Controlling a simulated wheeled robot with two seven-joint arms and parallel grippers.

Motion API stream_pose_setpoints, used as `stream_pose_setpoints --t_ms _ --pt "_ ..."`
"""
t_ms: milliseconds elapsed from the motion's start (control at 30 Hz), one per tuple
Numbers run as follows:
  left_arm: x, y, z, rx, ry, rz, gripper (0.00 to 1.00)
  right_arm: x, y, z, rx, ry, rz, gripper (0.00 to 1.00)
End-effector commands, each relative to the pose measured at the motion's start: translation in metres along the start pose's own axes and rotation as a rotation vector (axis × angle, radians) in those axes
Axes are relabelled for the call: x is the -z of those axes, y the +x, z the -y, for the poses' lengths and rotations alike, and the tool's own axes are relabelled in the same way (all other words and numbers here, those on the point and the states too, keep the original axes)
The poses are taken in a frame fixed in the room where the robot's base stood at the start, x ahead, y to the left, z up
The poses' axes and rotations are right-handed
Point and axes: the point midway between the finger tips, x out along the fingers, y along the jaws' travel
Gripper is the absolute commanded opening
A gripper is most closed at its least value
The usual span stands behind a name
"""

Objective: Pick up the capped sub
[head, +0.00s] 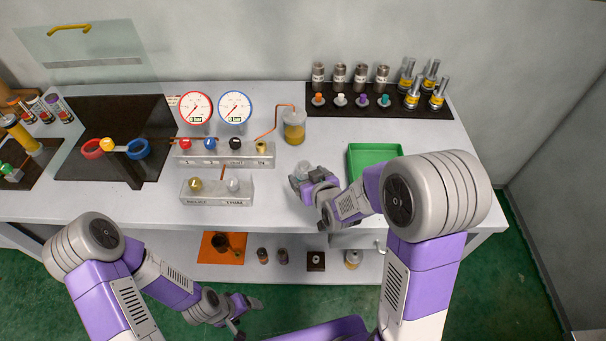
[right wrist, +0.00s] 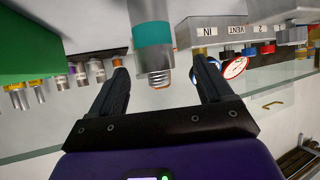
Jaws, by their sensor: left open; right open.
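A grey cylinder with a teal band and a threaded end (right wrist: 153,35), which looks like the capped sub, shows between and beyond the fingers in the right wrist view. Its far end is cut off by the top edge. In the head view a small grey piece (head: 303,168) shows at my right gripper, partly hidden by it. My right gripper (head: 307,181) is open near the table's front edge, left of the green tray, and its fingers (right wrist: 160,70) are apart from the cylinder. My left gripper (head: 248,315) is open and empty, low in front of the table.
The green tray (head: 372,149) is right of my right gripper. A dark rack (head: 330,109) of pipe pieces and coloured caps stands at the back. Left are a metal manifold with gauges (head: 225,158), a front block (head: 216,191) and an amber jar (head: 294,128). A lower shelf holds small items.

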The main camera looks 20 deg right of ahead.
Motion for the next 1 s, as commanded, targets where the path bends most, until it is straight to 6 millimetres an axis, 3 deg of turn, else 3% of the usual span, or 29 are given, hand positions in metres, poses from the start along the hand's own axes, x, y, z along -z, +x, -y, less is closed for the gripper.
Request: stream_pose_setpoints --t_ms 300,600,1000 --pt "0.001 0.009 0.003 0.0 0.0 -0.001 0.8 0.003 0.043 -0.005 -0.001 -0.001 0.003 0.8" --pt "0.001 0.009 0.003 0.0 0.0 -0.001 0.8 0.004 0.046 -0.005 0.0 0.002 0.002 0.78" --pt "0.001 0.009 0.003 0.0 0.0 -0.001 0.8 0.004 0.046 -0.005 0.0 0.001 0.002 0.17"
